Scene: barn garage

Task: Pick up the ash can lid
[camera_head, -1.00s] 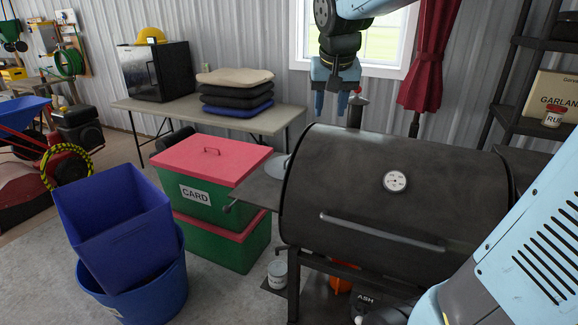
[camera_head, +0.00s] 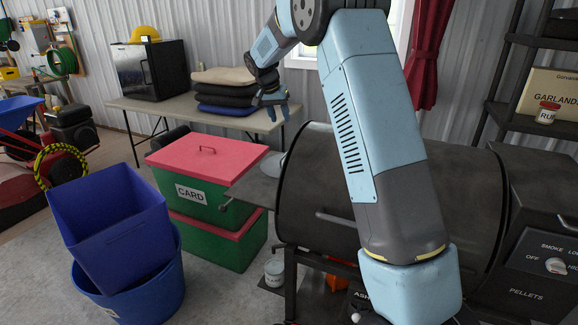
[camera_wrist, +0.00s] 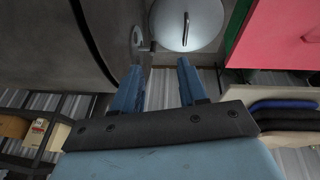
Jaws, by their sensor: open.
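A round grey metal lid (camera_wrist: 187,25) with a bar handle (camera_wrist: 185,30) shows at the top of the wrist view, cut by the frame edge. A pale round edge (camera_head: 273,166), probably the same lid, shows in the head view between the grill and the red-lidded bins, mostly hidden. My gripper (camera_wrist: 160,80) is open and empty, with the lid beyond its fingertips. In the head view my gripper (camera_head: 273,104) hangs above and behind the red-lidded bins. An ASH-marked container (camera_head: 361,300) is under the grill, partly hidden by my arm.
The dark barrel grill (camera_head: 310,190) and its side shelf (camera_head: 248,187) stand beside the green bin (camera_head: 222,202) with a red lid. Behind is a table (camera_head: 180,113) with stacked cushions (camera_head: 225,88). Blue bins (camera_head: 115,235) stand front left.

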